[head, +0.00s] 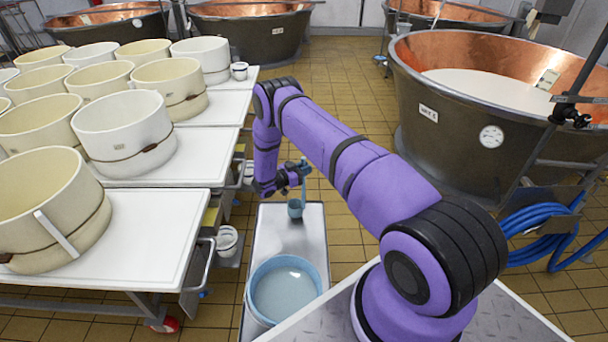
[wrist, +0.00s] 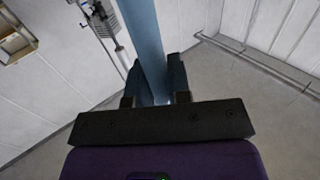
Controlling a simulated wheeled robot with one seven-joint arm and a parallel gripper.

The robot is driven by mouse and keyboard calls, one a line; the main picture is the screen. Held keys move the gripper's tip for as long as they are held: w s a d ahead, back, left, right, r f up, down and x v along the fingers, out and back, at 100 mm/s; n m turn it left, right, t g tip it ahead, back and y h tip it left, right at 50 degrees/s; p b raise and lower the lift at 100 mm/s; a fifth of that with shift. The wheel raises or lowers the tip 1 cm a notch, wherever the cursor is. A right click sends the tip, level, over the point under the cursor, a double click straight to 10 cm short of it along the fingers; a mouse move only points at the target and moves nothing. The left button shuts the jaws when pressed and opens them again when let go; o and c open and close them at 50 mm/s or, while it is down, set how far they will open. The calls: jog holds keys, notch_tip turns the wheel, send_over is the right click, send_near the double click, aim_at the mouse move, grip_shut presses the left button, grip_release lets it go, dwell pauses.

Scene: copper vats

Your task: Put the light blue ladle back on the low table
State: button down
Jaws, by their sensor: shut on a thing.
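The light blue ladle (head: 295,207) hangs upright from my gripper (head: 302,171), with its cup at the bottom and its handle going up between the fingers. In the wrist view the pale blue handle (wrist: 147,40) runs up from between the fingertips of my gripper (wrist: 158,88). The low table (head: 305,241) is a narrow grey metal top below the ladle. The cup appears at or just above the table's far part; I cannot tell whether it touches.
A light blue bucket (head: 285,290) with pale liquid stands on the low table's near end. White tables with cream moulds (head: 123,130) are on the left. A large copper vat (head: 455,120) and a coiled blue hose (head: 540,232) are on the right. Tiled floor (head: 345,215) lies between.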

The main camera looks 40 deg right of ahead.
jog(key=shift+a+f, duration=0.1)
jog(key=shift+f, duration=1.4)
jog(key=c, duration=1.1)
grip_release()
jog(key=shift+o, duration=0.2)
jog(key=shift+r, duration=0.1)
